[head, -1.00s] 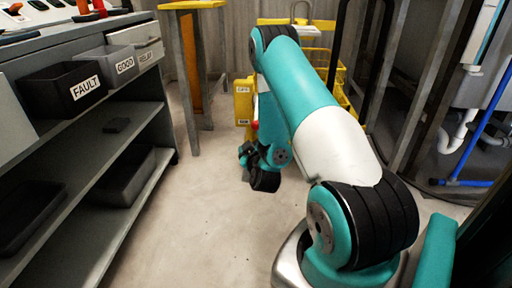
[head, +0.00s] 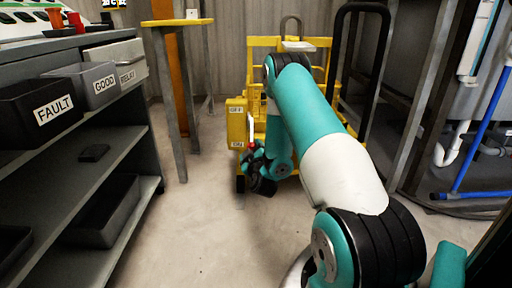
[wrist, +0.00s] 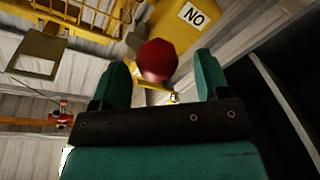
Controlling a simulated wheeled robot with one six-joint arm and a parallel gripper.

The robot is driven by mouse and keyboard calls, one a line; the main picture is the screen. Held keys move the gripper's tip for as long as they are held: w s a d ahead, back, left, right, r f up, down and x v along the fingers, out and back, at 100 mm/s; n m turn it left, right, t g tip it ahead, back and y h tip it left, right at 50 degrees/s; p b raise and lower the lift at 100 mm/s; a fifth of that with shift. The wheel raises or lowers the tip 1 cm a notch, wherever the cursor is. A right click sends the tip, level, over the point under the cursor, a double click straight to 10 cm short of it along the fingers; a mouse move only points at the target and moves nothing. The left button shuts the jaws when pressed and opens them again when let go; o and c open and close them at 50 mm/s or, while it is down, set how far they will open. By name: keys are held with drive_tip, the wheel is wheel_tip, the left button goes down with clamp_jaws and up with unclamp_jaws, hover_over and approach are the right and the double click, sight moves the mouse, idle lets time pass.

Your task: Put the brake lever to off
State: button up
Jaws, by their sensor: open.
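The brake box (head: 237,123) is yellow, with an OFF label near its top and an ON label near its bottom. The brake lever's red knob (head: 251,145) shows at its right side, about level with ON. My gripper (head: 250,157) is at the knob, just below it in the head view. In the wrist view the red knob (wrist: 157,60) appears between the two teal fingers of my open gripper (wrist: 162,78), with a gap on each side. An upside-down ON label (wrist: 193,14) shows behind it.
A yellow cart (head: 262,60) with a black hoop handle (head: 385,60) stands behind my arm. A grey shelf unit (head: 130,140) with FAULT and GOOD bins is at the left. A yellow-topped stand (head: 178,22) is at the back. The floor between is clear.

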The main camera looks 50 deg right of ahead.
drive_tip(key=shift+x, duration=0.9)
drive_tip(key=shift+w+d, duration=0.15)
drive_tip(key=shift+w, duration=0.1)
drive_tip(key=shift+s+d, duration=0.1)
drive_tip(key=shift+d, duration=0.05)
